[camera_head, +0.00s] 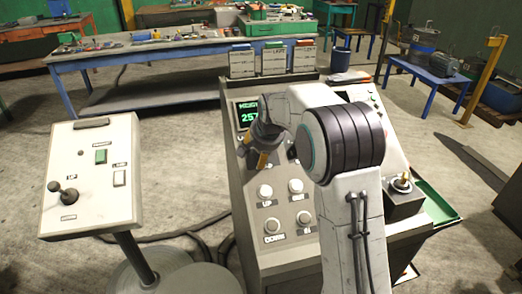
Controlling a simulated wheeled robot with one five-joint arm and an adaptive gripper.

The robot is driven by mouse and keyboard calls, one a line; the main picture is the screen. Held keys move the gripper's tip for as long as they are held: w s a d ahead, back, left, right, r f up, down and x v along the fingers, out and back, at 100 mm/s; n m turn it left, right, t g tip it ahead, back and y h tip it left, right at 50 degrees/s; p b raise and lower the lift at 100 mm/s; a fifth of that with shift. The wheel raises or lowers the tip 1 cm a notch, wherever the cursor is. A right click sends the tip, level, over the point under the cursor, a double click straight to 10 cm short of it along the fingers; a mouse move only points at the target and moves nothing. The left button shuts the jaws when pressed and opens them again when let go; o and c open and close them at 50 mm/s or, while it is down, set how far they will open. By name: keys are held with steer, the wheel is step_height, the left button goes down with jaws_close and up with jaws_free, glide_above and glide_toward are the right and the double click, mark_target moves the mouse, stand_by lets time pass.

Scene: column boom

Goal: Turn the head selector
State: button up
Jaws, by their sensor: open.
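A grey control console (236,190) stands in the middle, with a lit green height display (248,113) that reads about 257. My gripper (263,160) is over the console's face, just below the display and above the upper buttons. Its fingers are open and partly turned away, with a yellow part showing. I cannot pick out the head selector; my arm and gripper hide part of the panel. Contact with the panel cannot be told.
A white pendant panel (90,185) with a joystick and a green switch stands on a post at left. A grey box with a brass-topped knob (401,183) sits at the console's right. Three card holders (273,60) stand behind it. A blue workbench (140,55) is farther back.

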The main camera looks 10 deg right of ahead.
steer(key=shift+c, duration=0.5)
steer(key=c, duration=1.1)
steer(key=shift+b, duration=0.4)
steer(key=shift+c, duration=0.2)
steer(key=shift+f+n+b, duration=0.1)
steer(key=shift+n+b, duration=0.5)
steer(key=shift+n, duration=0.2)
steer(key=shift+n+b, duration=0.45)
steer(key=shift+n, duration=0.25)
steer(key=n, duration=0.5)
steer(key=shift+n+b, duration=0.3)
steer(key=shift+b, duration=0.05)
